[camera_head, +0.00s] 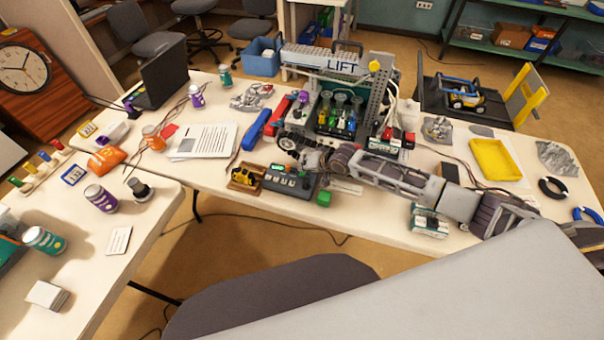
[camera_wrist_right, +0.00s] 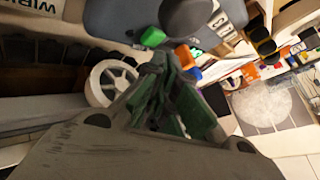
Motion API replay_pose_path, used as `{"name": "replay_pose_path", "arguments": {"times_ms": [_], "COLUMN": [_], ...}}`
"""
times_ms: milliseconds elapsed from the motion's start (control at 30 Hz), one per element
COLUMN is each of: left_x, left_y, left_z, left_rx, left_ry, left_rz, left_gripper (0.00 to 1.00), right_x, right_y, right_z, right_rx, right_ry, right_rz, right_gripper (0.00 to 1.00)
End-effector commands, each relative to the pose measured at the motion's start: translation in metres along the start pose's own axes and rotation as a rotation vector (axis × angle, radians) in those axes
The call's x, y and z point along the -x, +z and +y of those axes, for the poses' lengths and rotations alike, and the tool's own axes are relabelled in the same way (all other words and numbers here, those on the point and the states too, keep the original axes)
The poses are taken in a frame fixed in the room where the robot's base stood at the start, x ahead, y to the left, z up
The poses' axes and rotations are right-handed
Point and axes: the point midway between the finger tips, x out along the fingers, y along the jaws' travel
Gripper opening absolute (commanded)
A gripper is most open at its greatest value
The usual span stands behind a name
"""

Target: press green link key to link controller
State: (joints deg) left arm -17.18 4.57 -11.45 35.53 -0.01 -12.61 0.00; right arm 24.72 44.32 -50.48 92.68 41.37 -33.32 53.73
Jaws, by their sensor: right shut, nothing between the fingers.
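A dark grey controller box (camera_head: 291,181) with small keys and a green-lit strip lies on the table in the head view. A green block (camera_head: 324,198) sits at its right front corner; I cannot tell whether it is the link key. A green block also shows near the top of the right wrist view (camera_wrist_right: 152,37). My right gripper (camera_head: 304,160) is shut and empty, just behind the controller and apart from the green block. My left gripper is out of view.
A wheel (camera_head: 287,143) is close beside my right gripper. The LIFT rig (camera_head: 345,66) stands behind it. A yellow tray (camera_head: 495,160) is at the right. Cables run across the table.

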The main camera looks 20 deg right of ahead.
Motion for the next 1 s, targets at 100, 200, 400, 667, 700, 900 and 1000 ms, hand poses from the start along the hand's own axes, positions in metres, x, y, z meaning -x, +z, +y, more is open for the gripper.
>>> {"name": "replay_pose_path", "arguments": {"times_ms": [100,200,400,667,700,900,1000], "left_x": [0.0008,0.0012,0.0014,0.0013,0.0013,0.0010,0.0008], "left_y": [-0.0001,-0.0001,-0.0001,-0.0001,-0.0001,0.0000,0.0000], "left_z": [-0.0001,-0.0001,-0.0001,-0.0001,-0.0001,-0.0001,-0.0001], "left_rx": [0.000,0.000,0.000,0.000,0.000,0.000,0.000], "left_ry": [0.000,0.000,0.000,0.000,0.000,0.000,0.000], "left_rz": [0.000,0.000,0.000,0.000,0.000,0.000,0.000], "left_gripper": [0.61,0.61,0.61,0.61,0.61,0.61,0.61], "right_x": [-0.0022,-0.0037,-0.0048,-0.0048,-0.0049,-0.0057,-0.0062], "right_y": [0.0020,0.0031,0.0036,0.0037,0.0038,0.0044,0.0047], "right_z": [0.0015,0.0028,0.0035,0.0035,0.0035,0.0041,0.0044], "right_rx": [-0.001,-0.001,0.000,0.000,0.000,-0.001,0.000], "right_ry": [0.000,0.001,0.000,0.000,0.000,0.000,0.000], "right_rz": [-0.001,-0.001,0.000,0.000,0.000,0.000,0.000], "right_gripper": [0.00,0.00,0.00,0.00,0.00,0.00,0.00]}}
